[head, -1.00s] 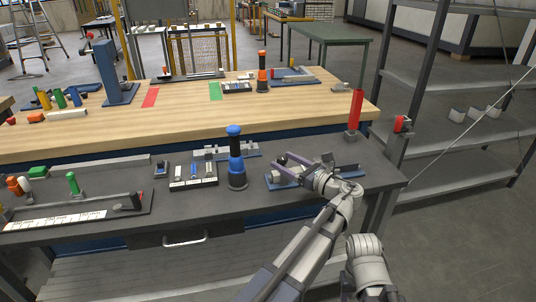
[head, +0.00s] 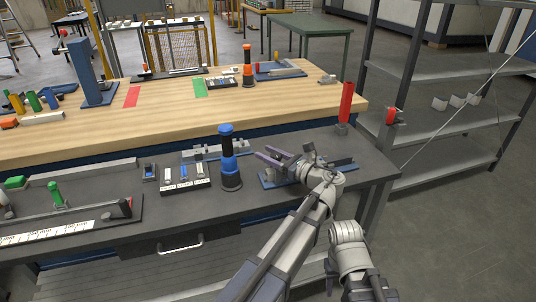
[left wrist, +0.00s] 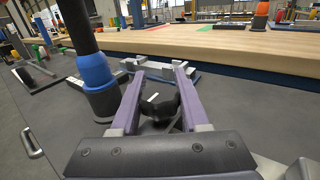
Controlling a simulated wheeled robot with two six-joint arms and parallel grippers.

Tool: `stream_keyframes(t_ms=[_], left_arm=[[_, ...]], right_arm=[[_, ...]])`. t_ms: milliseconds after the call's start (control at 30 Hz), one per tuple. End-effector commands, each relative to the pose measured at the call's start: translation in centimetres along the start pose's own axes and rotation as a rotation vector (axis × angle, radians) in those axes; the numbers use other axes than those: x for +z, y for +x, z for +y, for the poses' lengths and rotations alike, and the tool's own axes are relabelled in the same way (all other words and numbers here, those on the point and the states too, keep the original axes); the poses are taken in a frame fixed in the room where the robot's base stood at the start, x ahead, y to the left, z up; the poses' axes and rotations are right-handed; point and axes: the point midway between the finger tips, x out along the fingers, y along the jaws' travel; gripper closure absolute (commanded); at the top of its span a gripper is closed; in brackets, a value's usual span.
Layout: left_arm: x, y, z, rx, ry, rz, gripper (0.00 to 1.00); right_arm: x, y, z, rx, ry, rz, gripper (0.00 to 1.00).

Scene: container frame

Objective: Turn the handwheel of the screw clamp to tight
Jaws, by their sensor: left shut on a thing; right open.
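The screw clamp sits on a blue base (head: 343,163) at the right end of the dark bench; my gripper covers much of it. My left gripper (head: 273,157), with purple fingers, is at the clamp's left part. In the left wrist view my left gripper (left wrist: 160,98) has its two fingers on either side of the black handwheel (left wrist: 160,110), shut on it. A small white mark (left wrist: 153,97) shows by the wheel. The clamp's jaws and how tight it is cannot be made out. My right gripper is not in view; only part of that arm shows at the bottom.
A blue and black post (head: 229,160) stands close left of the left gripper, also large in the left wrist view (left wrist: 93,75). A grey fixture (head: 215,152) lies behind it. A red post (head: 346,103) stands at the bench's right end. Shelves (head: 440,130) stand at the right.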

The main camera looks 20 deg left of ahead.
Motion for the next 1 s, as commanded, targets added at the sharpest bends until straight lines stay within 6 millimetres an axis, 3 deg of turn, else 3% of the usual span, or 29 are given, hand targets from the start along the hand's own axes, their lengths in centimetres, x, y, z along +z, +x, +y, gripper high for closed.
stream_keyframes(t_ms=[33, 267, 667, 1000], left_arm=[[0.00, 0.01, 0.01, 0.000, 0.000, 0.000, 0.74], [0.00, 0.01, 0.00, 0.000, 0.000, 0.000, 1.00], [0.00, 0.00, 0.08, -0.050, 0.000, 0.000, 1.00], [0.00, -0.14, -0.32, -0.305, 0.000, 0.000, 1.00]], right_arm=[[0.00, 0.00, 0.00, 0.000, 0.000, 0.000, 0.50], [0.00, 0.00, 0.00, 0.000, 0.000, 0.000, 0.50], [0.00, 0.00, 0.00, 0.000, 0.000, 0.000, 0.50], [0.00, 0.00, 0.00, 0.000, 0.000, 0.000, 0.50]])
